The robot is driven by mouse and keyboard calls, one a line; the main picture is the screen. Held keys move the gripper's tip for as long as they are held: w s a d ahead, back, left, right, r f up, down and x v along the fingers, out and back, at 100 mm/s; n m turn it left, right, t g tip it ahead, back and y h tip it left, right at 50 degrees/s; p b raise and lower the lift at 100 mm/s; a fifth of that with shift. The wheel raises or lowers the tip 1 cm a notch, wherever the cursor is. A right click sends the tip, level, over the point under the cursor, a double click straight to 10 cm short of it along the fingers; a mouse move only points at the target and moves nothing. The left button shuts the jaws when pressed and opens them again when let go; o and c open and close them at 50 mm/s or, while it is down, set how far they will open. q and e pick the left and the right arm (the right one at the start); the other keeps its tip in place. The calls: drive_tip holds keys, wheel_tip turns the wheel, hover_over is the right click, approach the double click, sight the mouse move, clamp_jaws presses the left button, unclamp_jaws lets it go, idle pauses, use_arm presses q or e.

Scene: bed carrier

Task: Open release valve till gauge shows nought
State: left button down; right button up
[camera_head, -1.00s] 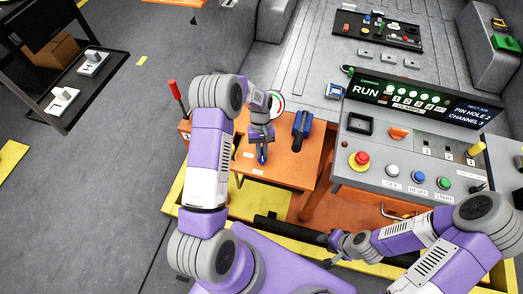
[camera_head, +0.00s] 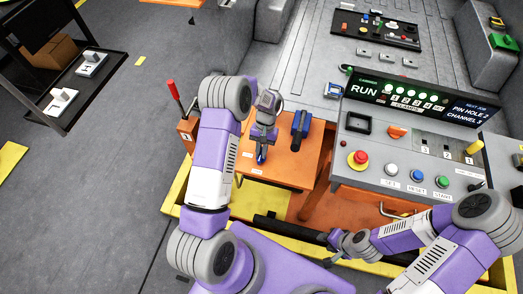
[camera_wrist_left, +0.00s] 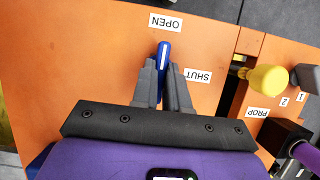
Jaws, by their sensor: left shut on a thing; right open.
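The release valve's blue lever (camera_wrist_left: 163,53) stands between OPEN and SHUT labels on the orange panel (camera_wrist_left: 110,60). In the left wrist view its tip points to the OPEN label (camera_wrist_left: 165,22), with the SHUT label (camera_wrist_left: 197,76) off to the right. My left gripper (camera_wrist_left: 162,72) is shut on this lever. In the head view the left gripper (camera_head: 262,146) is over the orange panel, with the blue tip just below it. The gauge face is hidden behind my left wrist in the head view. My right gripper (camera_head: 340,243) is open and empty, low at the front.
The grey console (camera_head: 400,165) with an emergency stop (camera_head: 358,160) is further right. A yellow knob (camera_wrist_left: 268,79) is near the PROP label (camera_wrist_left: 257,112).

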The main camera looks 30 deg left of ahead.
use_arm(q)
drive_tip(key=c, duration=1.1)
unclamp_jaws()
drive_tip(key=shift+c, duration=0.2)
drive_tip(key=shift+r, duration=0.15)
drive_tip(key=p+v, duration=0.1)
drive_tip(key=v, duration=0.6)
drive_tip(key=shift+r, duration=0.15)
drive_tip(key=shift+w, duration=0.1)
